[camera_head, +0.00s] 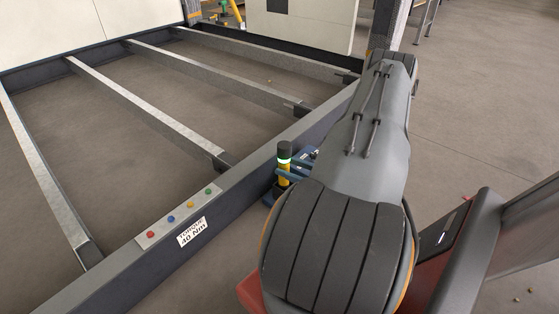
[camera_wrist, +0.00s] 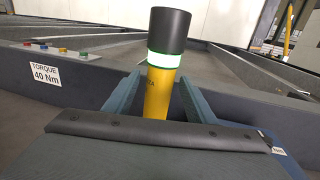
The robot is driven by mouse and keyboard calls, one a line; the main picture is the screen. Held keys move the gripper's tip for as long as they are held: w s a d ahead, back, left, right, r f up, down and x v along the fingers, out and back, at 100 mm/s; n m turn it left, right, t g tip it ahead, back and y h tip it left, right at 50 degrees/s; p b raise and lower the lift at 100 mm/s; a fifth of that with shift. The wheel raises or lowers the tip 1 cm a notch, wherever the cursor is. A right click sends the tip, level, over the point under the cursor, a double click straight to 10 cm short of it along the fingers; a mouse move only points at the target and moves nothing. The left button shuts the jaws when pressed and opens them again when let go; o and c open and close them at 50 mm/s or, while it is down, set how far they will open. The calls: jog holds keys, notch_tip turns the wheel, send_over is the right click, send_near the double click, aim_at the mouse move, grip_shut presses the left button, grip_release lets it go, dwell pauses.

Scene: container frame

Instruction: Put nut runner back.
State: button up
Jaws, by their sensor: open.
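The nut runner (camera_head: 284,160) is a yellow cylinder with a black top and a green-white band.
The frame beam (camera_head: 120,262) runs diagonally past the holder and bears a "TORQUE 40 Nm" label (camera_head: 192,232) and several coloured buttons (camera_head: 180,212). Metal crossbars (camera_head: 140,105) span the floor behind it. Open floor (camera_head: 490,90) lies to the right.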

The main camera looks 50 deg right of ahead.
jog(key=p+v, duration=0.2)
jog(key=v, duration=0.4)
dwell(0.5)
